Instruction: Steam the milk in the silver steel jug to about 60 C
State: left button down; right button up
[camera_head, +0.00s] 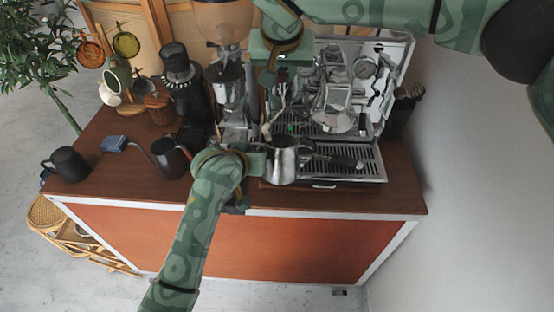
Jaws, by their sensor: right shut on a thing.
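The silver steel jug (282,162) is upright at the front left of the espresso machine (340,95). The steam wand (277,112) hangs down just above the jug; whether its tip is inside the rim is unclear. My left gripper (257,162) is at the jug's left side, touching or very close; its fingers are too small and hidden to read. My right gripper (277,79) points down at the machine's left side, above the wand. It is shut on a small machine part there, which the gripper mostly hides. The milk does not show.
A dark pitcher (68,164) is at the far left. The wooden counter (115,185) has free room at the left front.

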dwell(0.3)
jog(key=shift+s+f, duration=0.25)
jog(key=shift+f, duration=0.5)
jog(key=shift+s+f, duration=0.25)
jog(key=shift+f, duration=0.5)
jog(key=o, duration=0.8)
jog(key=shift+d+f, duration=0.1)
jog(key=shift+f, duration=0.05)
jog(key=shift+r, duration=4.15)
